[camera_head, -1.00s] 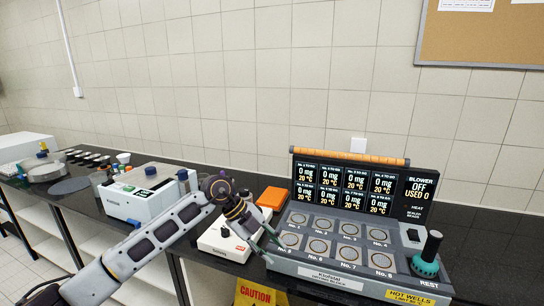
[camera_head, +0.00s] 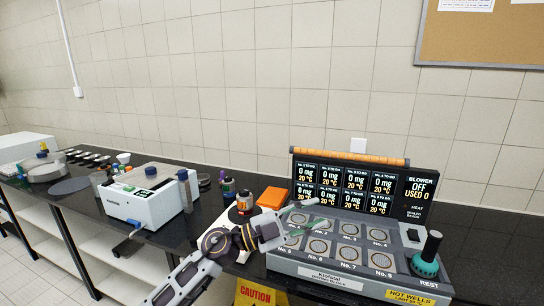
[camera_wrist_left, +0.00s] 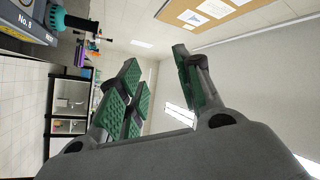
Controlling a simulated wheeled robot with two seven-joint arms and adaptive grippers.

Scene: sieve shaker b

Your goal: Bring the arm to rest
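My left arm comes in from the bottom in the head view. Its gripper (camera_head: 309,215) is over the left wells of the heating block (camera_head: 320,274), with its fingers pointing right. In the left wrist view, the two green-padded fingers of the left gripper (camera_wrist_left: 158,75) stand apart with nothing between them. The gripper seems to be above the block; whether it touches is hard to tell. My right gripper is not in view.
The block has a display panel (camera_head: 348,187) behind it and a green-handled tool (camera_head: 429,253) at its right. A white instrument (camera_head: 140,203), small jars (camera_head: 244,202) and an orange box (camera_head: 272,198) stand to the left. The black bench at far right is clear.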

